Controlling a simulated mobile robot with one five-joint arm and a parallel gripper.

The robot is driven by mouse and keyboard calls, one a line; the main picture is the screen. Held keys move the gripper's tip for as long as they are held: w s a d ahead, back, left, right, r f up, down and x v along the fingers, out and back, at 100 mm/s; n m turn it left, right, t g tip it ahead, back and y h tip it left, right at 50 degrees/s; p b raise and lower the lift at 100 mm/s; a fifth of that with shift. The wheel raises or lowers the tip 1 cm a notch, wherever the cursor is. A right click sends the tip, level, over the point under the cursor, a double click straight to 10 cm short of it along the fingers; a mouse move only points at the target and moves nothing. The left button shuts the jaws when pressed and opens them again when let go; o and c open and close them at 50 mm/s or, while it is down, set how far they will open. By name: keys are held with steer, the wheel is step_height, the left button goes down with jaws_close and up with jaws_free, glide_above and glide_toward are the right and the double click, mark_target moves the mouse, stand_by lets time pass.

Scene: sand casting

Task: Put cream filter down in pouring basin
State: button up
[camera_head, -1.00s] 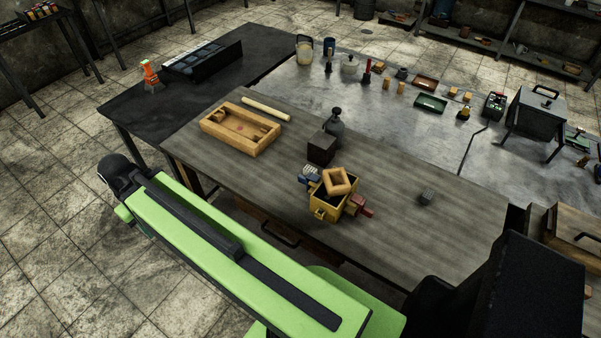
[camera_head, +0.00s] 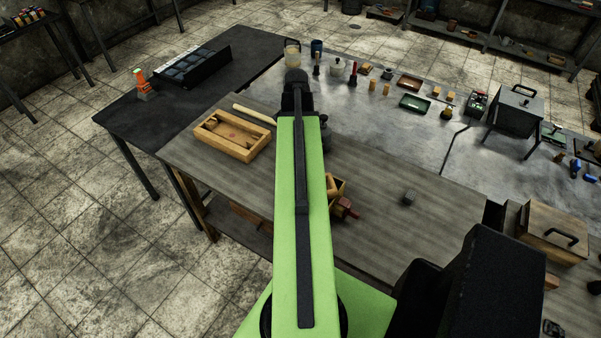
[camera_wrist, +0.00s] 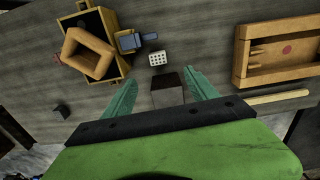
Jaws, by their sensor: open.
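The cream filter (camera_wrist: 157,58) is a small pale block with several dark holes, lying on the grey table in the wrist view. The pouring basin appears to be the tan square ring (camera_wrist: 74,44), tilted on top of a yellow box-like flask (camera_wrist: 118,62) left of the filter. My gripper (camera_wrist: 161,76) is open and empty, its two teal fingers spread over the table. The filter shows just beyond the fingertips, not between them. In the head view my arm hides the filter and most of the flask, and the fingers cannot be made out.
A dark block (camera_wrist: 167,92) shows between my fingers, seemingly below them. A wooden tray (camera_wrist: 277,62) and rod (camera_wrist: 277,97) lie to the right. A small dark grey block (camera_head: 409,198) stands on clear tabletop.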

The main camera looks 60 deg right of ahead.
steer(key=f+b, duration=0.8)
steer(key=s+f+b, duration=0.1)
steer(key=f+b, duration=0.3)
steer(key=shift+d+f, duration=0.15)
steer(key=shift+d, duration=0.25)
step_height(320, 180, down, 5)
steer(key=b, duration=0.5)
steer(key=shift+w+d+f+b, duration=0.1)
steer(key=shift+w+f+b, duration=0.05)
steer(key=shift+b, duration=0.25)
steer(key=shift+c, duration=0.2)
jaws_close()
